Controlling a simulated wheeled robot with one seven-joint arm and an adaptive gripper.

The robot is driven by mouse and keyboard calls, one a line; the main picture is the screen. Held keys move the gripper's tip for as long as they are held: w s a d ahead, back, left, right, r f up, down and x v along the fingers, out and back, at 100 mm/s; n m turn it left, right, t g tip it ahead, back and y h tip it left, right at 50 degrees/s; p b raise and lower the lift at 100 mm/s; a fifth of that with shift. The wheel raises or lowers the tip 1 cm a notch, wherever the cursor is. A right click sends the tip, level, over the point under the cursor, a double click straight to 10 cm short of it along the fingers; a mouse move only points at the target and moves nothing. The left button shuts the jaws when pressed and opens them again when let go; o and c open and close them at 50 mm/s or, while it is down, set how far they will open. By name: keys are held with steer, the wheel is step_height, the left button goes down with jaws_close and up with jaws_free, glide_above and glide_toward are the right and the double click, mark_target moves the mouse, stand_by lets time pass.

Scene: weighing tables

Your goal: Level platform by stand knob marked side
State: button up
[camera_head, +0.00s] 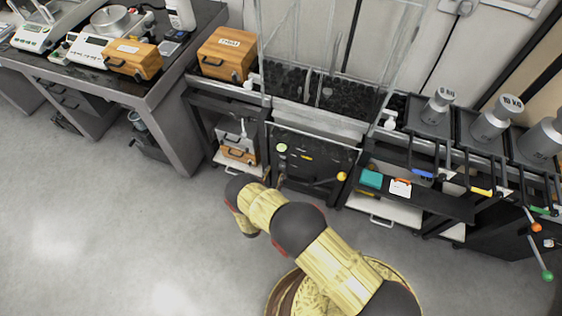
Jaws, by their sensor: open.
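A weighing stand with a tall clear case (335,45) stands in the middle against the wall. Its grey platform edge (320,120) runs under the case and looks slightly tilted in the picture. A white knob (252,81) sits at the platform's left end and another white knob (389,122) at its right end. I cannot tell which side carries a mark. The dark front panel (310,165) below has a pale green knob (282,148) and a yellow ball knob (342,176).
A bench at left holds scales (92,50) and a wooden case (135,58); another wooden case (226,54) stands left of the clear case. Racks at right bear metal weights (490,122) and coloured levers (482,191). The grey floor (130,240) at left is free.

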mark_target(282, 157)
steer(key=b+x, duration=0.2)
steer(key=x, duration=0.5)
steer(key=shift+w+d, duration=0.1)
steer(key=shift+w, duration=0.05)
steer(key=shift+c, duration=0.2)
steer(key=c, duration=1.1)
steer(key=shift+f, duration=0.1)
steer(key=n+b, duration=0.2)
steer(key=n, duration=0.1)
steer(key=shift+n, duration=2.3)
steer(key=o, duration=1.1)
